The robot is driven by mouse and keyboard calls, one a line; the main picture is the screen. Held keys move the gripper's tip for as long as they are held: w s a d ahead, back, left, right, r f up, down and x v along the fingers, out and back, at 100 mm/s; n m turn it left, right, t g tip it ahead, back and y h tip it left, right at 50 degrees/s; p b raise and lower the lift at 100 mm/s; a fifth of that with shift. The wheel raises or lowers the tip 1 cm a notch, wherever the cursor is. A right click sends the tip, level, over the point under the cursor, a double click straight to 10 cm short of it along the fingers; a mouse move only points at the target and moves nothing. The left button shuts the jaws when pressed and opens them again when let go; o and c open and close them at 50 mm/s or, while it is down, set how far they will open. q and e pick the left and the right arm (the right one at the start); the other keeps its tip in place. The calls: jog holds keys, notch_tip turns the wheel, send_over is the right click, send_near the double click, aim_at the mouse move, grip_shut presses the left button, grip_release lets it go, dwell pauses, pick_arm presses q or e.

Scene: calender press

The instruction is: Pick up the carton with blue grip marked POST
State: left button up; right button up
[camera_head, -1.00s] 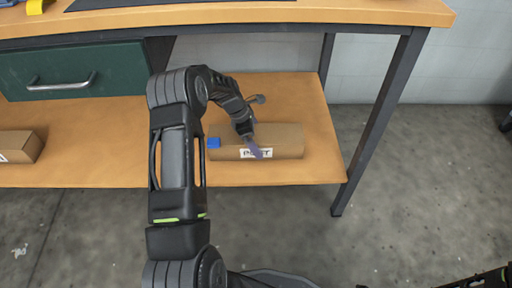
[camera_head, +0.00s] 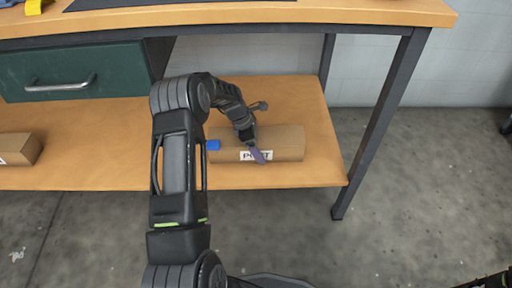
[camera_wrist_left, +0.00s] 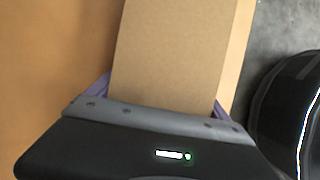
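The brown POST carton (camera_head: 285,143) lies on the lower shelf, its white label facing front and its blue grip (camera_head: 213,145) at the left end. My left gripper (camera_head: 259,155) is over the carton's middle, with one purple finger in front of the label, partly covering the lettering. In the left wrist view the carton's plain top (camera_wrist_left: 170,50) runs between the two fingers of the left gripper (camera_wrist_left: 160,97). No clear gap shows on either side, but I cannot tell whether the fingers press on it. The carton still rests on the shelf. My right gripper is not in view.
Another carton (camera_head: 18,149) lies on the shelf (camera_head: 95,163) at the far left. The workbench top (camera_head: 345,14) overhangs the shelf, with a green drawer (camera_head: 75,70) at the left. A dark table leg (camera_head: 380,125) stands at the right.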

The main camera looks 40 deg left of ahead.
aim_at(264, 136)
pick_arm(q)
jog(key=c, duration=0.9)
jog(key=shift+r, duration=0.1)
notch_tip(264, 136, up, 9)
jog(key=p, duration=0.4)
jog(key=shift+r, duration=0.45)
